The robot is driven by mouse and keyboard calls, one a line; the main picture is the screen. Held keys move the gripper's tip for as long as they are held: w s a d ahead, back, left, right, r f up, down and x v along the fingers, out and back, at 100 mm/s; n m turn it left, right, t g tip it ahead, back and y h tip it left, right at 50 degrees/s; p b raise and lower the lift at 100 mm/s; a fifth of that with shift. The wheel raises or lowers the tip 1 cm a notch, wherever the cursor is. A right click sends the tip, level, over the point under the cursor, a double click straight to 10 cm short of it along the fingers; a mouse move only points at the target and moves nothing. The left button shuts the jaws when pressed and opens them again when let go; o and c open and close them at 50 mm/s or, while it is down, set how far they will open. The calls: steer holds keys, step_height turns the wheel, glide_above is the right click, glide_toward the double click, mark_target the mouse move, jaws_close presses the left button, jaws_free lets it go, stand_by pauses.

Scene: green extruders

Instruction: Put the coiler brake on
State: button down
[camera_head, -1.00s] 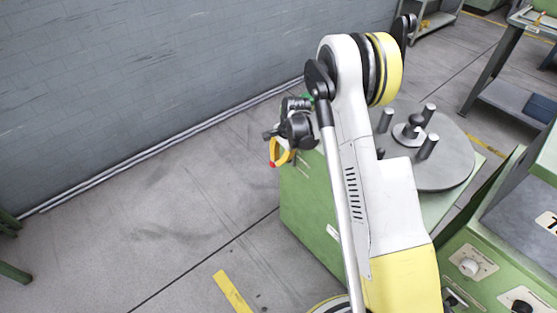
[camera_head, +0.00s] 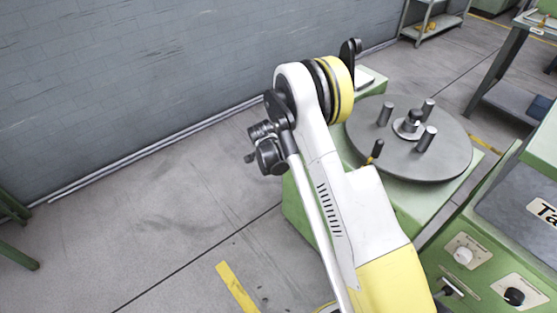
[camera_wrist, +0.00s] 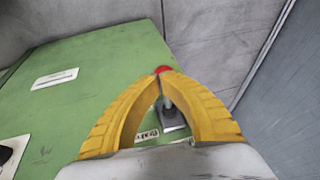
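The coiler brake appears as a lever with a red knob (camera_wrist: 163,69) and a grey base (camera_wrist: 172,116) on the green coiler cabinet (camera_wrist: 110,75), beside a partly hidden label reading "Brake". My gripper (camera_wrist: 160,77) has its two curved yellow fingers drawn together at the tips. The tips meet at the red knob, and the dark stem shows in the narrow gap between them. The fingers hide part of the lever.
In the head view, a round grey plate (camera_head: 440,160) with upright pegs sits on the cabinet. A green control panel (camera_head: 480,275) is at lower right. The wall (camera_head: 130,80) is at left, with clear floor between.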

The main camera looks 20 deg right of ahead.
steer(key=shift+d+f, duration=0.1)
steer(key=shift+f, duration=0.85)
